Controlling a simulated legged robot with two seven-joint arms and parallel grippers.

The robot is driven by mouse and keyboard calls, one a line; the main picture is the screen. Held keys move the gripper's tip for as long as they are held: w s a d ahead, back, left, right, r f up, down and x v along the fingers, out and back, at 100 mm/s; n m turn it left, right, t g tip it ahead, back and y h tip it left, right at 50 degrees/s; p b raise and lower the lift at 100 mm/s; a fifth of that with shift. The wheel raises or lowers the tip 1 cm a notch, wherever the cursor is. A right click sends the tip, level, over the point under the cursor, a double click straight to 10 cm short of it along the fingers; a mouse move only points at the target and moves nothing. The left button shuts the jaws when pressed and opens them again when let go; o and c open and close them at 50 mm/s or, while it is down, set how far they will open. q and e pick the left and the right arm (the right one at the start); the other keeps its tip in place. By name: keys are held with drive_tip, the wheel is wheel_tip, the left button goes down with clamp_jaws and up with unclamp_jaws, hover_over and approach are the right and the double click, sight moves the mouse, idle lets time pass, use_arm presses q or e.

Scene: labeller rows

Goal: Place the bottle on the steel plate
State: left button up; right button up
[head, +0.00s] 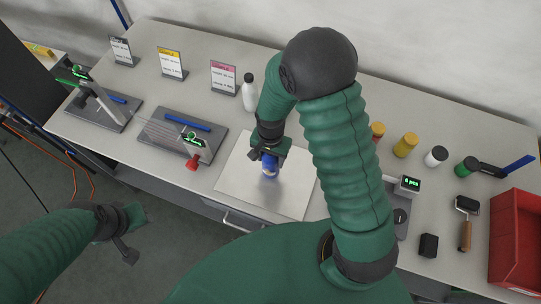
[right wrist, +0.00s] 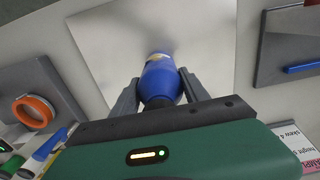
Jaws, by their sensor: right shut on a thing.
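A blue bottle (head: 269,167) is between the fingers of my right gripper (head: 268,154), over the steel plate (head: 240,187). In the right wrist view the bottle (right wrist: 160,80) sits between both fingers of the right gripper (right wrist: 160,88), which is shut on it. The steel plate (right wrist: 110,50) spreads out behind the bottle. I cannot tell whether the bottle's base touches the plate. My left gripper (head: 130,232) hangs over the floor at the lower left, away from the table; its jaws are too unclear to read.
A white bottle (head: 250,93) stands behind the plate. A labeller stand (head: 185,135) with a red knob is left of it. A scale (head: 402,205), a roller (head: 466,220), several small jars and a red bin (head: 515,240) are on the right. Signs stand at the back.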

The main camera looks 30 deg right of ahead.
drive_tip(key=shift+a, duration=0.15)
drive_tip(key=o, duration=1.3)
drive_tip(key=shift+a, duration=0.15)
drive_tip(key=shift+o, duration=0.2)
drive_tip(key=shift+f, duration=0.1)
drive_tip(key=shift+d+r, duration=0.2)
drive_tip(key=shift+r, duration=0.05)
wheel_tip(320, 180, up, 12)
drive_tip(key=shift+a+f+b, duration=0.15)
drive_tip(key=shift+f+b, duration=0.05)
drive_tip(key=shift+b, duration=0.3)
drive_tip(key=shift+s+r+n, duration=0.15)
drive_tip(key=shift+s+n, duration=0.25)
drive_tip(key=shift+n, duration=0.1)
drive_tip(key=shift+s+a+f+n+t, duration=0.1)
drive_tip(key=shift+s+n+t, duration=0.35)
drive_tip(key=shift+s+n, duration=0.75)
drive_tip(key=shift+s+d+f+n+t, duration=0.1)
drive_tip(key=shift+s+n+t, duration=0.4)
drive_tip(key=shift+n, duration=1.15)
drive_tip(key=shift+s+a+f+n+t, duration=0.1)
drive_tip(key=shift+s+n+t, duration=0.25)
drive_tip(key=shift+s+n, duration=0.85)
